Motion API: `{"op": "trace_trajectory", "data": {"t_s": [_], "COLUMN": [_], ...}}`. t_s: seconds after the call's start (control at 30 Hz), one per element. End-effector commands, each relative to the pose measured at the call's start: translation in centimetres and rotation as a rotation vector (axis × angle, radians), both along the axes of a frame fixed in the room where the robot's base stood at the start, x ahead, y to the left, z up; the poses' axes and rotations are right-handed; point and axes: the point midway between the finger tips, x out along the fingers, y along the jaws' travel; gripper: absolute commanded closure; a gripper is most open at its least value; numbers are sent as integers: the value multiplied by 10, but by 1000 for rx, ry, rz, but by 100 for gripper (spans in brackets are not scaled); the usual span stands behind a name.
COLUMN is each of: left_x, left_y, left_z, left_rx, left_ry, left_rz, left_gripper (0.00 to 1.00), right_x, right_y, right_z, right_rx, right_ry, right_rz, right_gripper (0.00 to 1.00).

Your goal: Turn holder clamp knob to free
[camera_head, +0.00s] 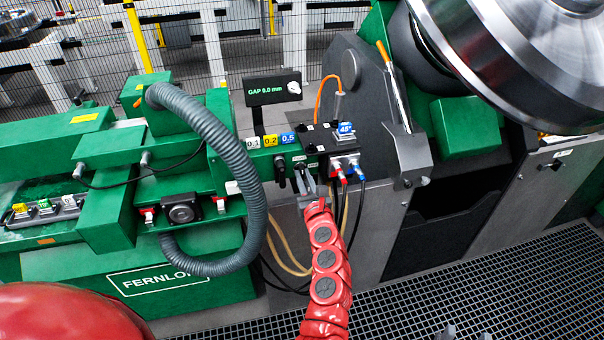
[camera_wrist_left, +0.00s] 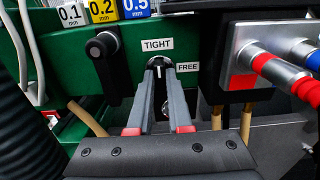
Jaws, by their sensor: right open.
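The dark holder clamp knob (camera_wrist_left: 158,63) is on the green machine face, just below a TIGHT label (camera_wrist_left: 157,44) and left of a FREE label (camera_wrist_left: 187,67). Its turned angle is hard to read behind the fingers. My left gripper (camera_wrist_left: 160,75) reaches it with one grey finger on each side and looks shut on it. In the head view my left gripper (camera_head: 308,187) is at the machine front at the end of the red arm, and the knob is mostly hidden there. Two grey tips of my right gripper (camera_head: 466,333) show at the bottom edge, apart and empty over the floor grating.
A black lever (camera_wrist_left: 101,47) sits left of the knob, under the 0.1, 0.2 and 0.5 mm tags. A box with red and blue hose fittings (camera_head: 346,165) is close on the right. A thick grey hose (camera_head: 225,150) loops on the left. Grating (camera_head: 480,285) covers the floor.

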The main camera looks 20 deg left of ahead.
Motion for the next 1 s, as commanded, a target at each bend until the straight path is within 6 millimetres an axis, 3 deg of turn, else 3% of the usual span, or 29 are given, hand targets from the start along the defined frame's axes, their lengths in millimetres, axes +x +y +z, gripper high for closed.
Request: {"op": "trace_trajectory", "data": {"t_s": [0.37,0.73,1.0], "left_x": [0,0,0], "left_y": [0,0,0], "left_z": [1,2,-1], "left_rx": [16,259,334], "left_ry": [12,178,227], "left_rz": [0,0,0], "left_gripper": [100,100,100], "right_x": [0,0,0], "right_y": [0,0,0], "right_z": [3,26,29], "right_rx": [0,0,0], "right_ry": [0,0,0], "right_rz": [0,0,0], "right_gripper": [50,50,50]}}
